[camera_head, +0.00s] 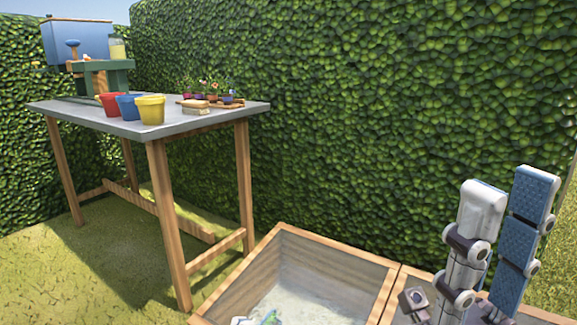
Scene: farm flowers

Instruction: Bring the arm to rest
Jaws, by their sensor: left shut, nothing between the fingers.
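White-and-blue jointed parts (480,210) of mine stand upright at the lower right, in front of the hedge. A white part and a part with blue textured faces stand side by side with a narrow gap. I cannot tell from this view whether their jaws are open or shut. They touch nothing on the table, and I see no thing held between them. I make out no gripper on the left side of the view.
A grey-topped wooden table (75,109) stands at left with red (111,104), blue (128,107) and yellow (150,109) pots, and small potted flowers (212,92). A wooden-framed box (248,281) is at bottom centre. A hedge (340,110) closes the back; grass lies at left.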

